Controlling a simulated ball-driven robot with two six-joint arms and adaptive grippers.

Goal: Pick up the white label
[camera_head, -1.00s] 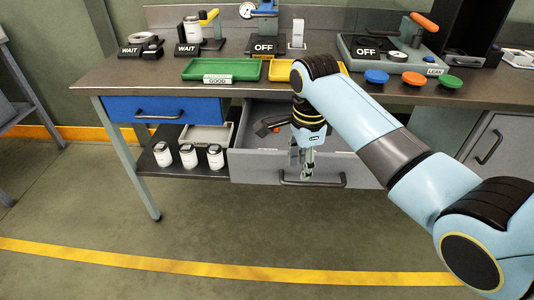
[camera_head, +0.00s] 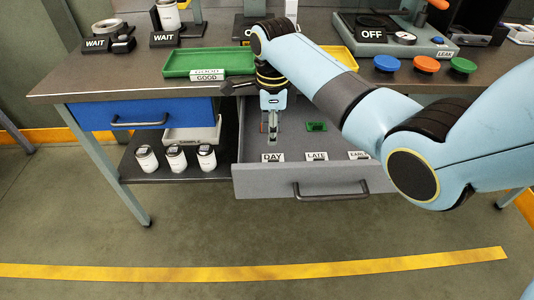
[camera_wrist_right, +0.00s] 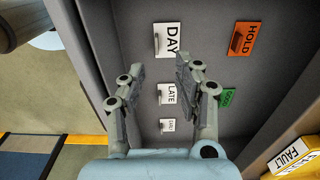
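Three white labels lie in the open grey drawer (camera_head: 290,184): DAY (camera_head: 272,157), LATE (camera_head: 316,156) and EARLY (camera_head: 358,155), in a row near its front. In the right wrist view they are DAY (camera_wrist_right: 168,40), LATE (camera_wrist_right: 167,94) and EARLY (camera_wrist_right: 168,125), each with a dark tab. The task does not say which one is meant. My right gripper (camera_head: 270,133) is over the left part of the drawer. Its spread, empty fingers (camera_wrist_right: 160,75) frame the area between DAY and LATE, apart from both. My left gripper is not in view.
An orange HOLD label (camera_wrist_right: 243,38) and a green label (camera_wrist_right: 228,98) lie deeper in the drawer. The bench edge and the green tray (camera_head: 190,62) are above and behind. White jars (camera_head: 176,158) stand on the shelf to the left. The drawer handle (camera_head: 330,190) sticks out in front.

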